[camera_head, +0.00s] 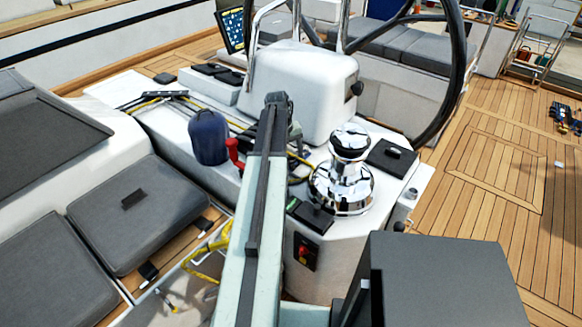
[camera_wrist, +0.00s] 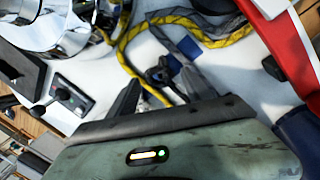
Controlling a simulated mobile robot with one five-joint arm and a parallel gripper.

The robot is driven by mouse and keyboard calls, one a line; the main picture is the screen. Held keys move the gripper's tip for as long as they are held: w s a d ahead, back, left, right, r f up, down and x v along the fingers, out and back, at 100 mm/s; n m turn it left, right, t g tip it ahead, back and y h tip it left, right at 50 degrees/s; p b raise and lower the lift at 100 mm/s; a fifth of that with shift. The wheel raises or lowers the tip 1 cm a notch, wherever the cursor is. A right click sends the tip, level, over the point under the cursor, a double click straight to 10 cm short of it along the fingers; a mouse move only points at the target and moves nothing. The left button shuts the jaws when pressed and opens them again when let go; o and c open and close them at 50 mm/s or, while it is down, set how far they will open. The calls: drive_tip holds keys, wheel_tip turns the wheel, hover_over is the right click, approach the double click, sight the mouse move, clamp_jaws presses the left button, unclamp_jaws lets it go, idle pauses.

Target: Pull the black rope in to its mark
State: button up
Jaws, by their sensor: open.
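In the wrist view a dark rope (camera_wrist: 221,20) runs beside a yellow rope along the white deck. A black looped or knotted piece (camera_wrist: 158,74) lies near my fingertips; I cannot tell whether it belongs to that rope. Blue patches (camera_wrist: 186,59) show beside it; I cannot tell whether one is the mark. My gripper (camera_wrist: 160,80) is open, its two dark fingers apart and reaching toward the black piece. In the head view my gripper (camera_head: 283,118) is over the white console, left of the chrome winch, and my arm hides much of the ropes there.
The chrome winch (camera_head: 345,178) stands close on the right. A red handle (camera_head: 233,152) and a dark blue covered drum (camera_head: 208,138) stand on the left. A yellow rope (camera_wrist: 130,42) lies close to my fingers. A small lever panel (camera_wrist: 66,98) is nearby.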

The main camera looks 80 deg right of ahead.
sight(292, 159)
drive_tip(key=f, duration=0.1)
drive_tip(key=f+b, duration=0.1)
drive_tip(key=f, duration=0.1)
drive_tip(key=shift+s+d+b, duration=0.15)
drive_tip(key=shift+s+b, duration=0.1)
drive_tip(key=shift+b, duration=0.1)
drive_tip(key=shift+r, duration=0.1)
clamp_jaws()
